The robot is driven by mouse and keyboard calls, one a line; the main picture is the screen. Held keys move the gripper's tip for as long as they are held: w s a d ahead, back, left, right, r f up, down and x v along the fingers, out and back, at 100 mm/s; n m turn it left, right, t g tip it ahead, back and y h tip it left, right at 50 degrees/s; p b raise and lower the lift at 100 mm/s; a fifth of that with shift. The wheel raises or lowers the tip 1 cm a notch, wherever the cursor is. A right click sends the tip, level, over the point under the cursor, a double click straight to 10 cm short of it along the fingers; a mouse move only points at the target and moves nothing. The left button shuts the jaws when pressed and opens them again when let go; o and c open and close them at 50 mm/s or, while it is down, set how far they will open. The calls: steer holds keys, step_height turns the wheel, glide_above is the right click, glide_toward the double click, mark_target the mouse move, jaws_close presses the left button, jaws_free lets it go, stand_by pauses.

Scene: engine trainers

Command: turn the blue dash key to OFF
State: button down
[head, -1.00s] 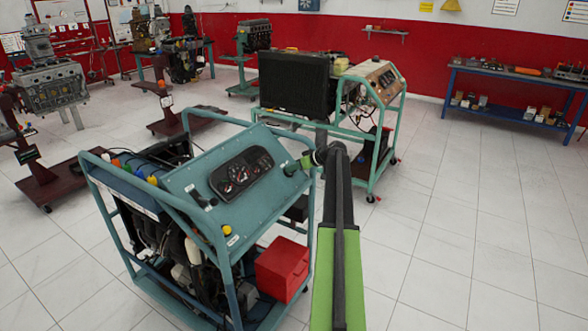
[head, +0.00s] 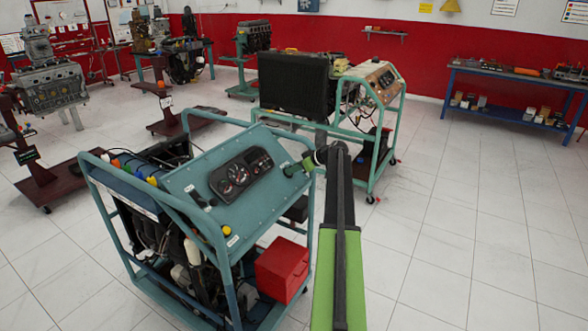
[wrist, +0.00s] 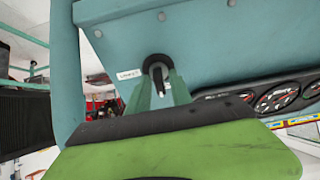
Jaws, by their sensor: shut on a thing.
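The blue dash panel (head: 205,185) belongs to the near engine trainer, with a gauge cluster (head: 241,174) in its middle. My gripper (head: 296,168) is at the panel's upper right corner. In the wrist view my gripper (wrist: 160,90) has its two green fingers on either side of the dash key (wrist: 158,78), which stands in a round black switch. The fingers are shut on the key. A small white label (wrist: 130,73) is beside the switch; I cannot read it. In the head view the key is hidden by the gripper.
The trainer's teal tube frame (head: 312,215) runs close to my gripper. A red box (head: 282,268) sits low in the trainer. A second trainer with a radiator (head: 292,82) stands behind. The tiled floor (head: 450,240) at right is clear.

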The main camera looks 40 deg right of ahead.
steer(key=c, duration=1.5)
jaws_free()
steer(key=shift+s+f, duration=0.1)
steer(key=p+v, duration=1)
steer(key=v, duration=0.7)
steer(key=shift+s+d, duration=0.1)
steer(key=shift+s, duration=0.1)
